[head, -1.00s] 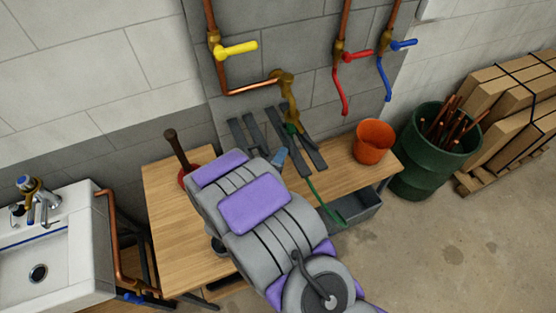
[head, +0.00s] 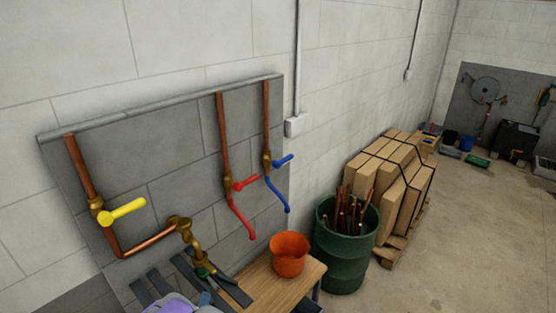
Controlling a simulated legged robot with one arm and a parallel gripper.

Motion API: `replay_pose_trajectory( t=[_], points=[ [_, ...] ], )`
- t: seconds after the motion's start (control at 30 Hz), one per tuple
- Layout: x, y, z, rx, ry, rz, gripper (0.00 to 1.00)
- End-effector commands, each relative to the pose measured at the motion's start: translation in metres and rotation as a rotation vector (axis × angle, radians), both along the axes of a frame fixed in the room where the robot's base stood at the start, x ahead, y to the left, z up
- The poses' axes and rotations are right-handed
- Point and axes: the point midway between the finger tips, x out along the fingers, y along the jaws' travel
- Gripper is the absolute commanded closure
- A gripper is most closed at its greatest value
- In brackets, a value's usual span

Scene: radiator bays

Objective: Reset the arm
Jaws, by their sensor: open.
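Only a small purple and grey part of my own arm (head: 172,305) shows at the bottom edge of the head view. My gripper is not in view, so its jaws cannot be seen. The arm part is low, in front of the wooden bench and the dark slats (head: 160,284) on it.
Pipes with a yellow valve handle (head: 122,211), red lever (head: 243,183) and blue lever (head: 283,161) run down the grey wall panel. An orange bucket (head: 289,255) stands on the wooden bench (head: 262,285). A green barrel (head: 345,258) and strapped boxes (head: 392,180) stand right; floor beyond is open.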

Motion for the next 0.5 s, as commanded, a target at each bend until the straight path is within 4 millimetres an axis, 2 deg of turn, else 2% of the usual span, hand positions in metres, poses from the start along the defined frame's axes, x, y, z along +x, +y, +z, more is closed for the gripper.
replay_pose_trajectory(
  t=[0.03, 0.23, 0.37, 0.5],
  points=[
    [0.008, -0.005, 0.007, 0.069, 0.057, -0.019, 0.54],
    [0.012, -0.020, 0.027, 0.299, 0.313, -0.067, 0.54],
    [0.005, -0.037, 0.045, 0.413, 0.467, -0.100, 0.54],
    [-0.008, -0.063, 0.068, 0.506, 0.616, -0.149, 0.54]
  ],
)
